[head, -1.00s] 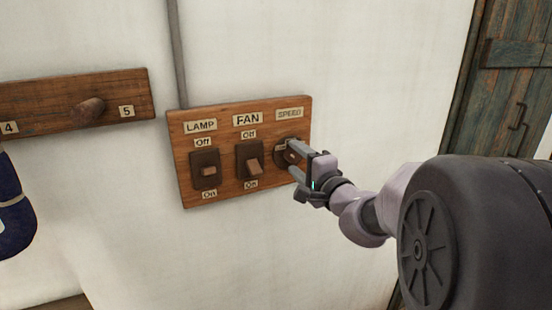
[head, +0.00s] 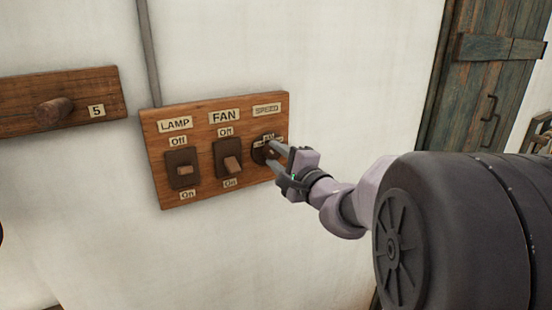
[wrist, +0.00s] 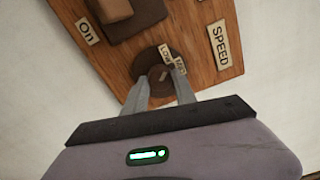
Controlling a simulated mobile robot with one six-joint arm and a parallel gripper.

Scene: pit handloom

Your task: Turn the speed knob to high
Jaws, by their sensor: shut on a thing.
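The round dark speed knob (head: 261,154) sits at the right end of a wooden switch board (head: 205,193), under a SPEED label (head: 267,109). In the wrist view the knob (wrist: 152,62) lies between my fingertips, with small labels at its edge; one seems to read "Low", the other is partly covered by a finger. My gripper (head: 274,156) reaches in from the right and is shut on the knob; its fingers also show in the wrist view (wrist: 162,85). The fingers hide part of the knob, and I cannot tell its exact setting.
The lamp switch (head: 183,170) and fan switch (head: 232,163) sit left of the knob on the same board. A wooden peg rail (head: 90,88) is further left. A weathered door (head: 465,100) stands at the right. The white wall below the board is clear.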

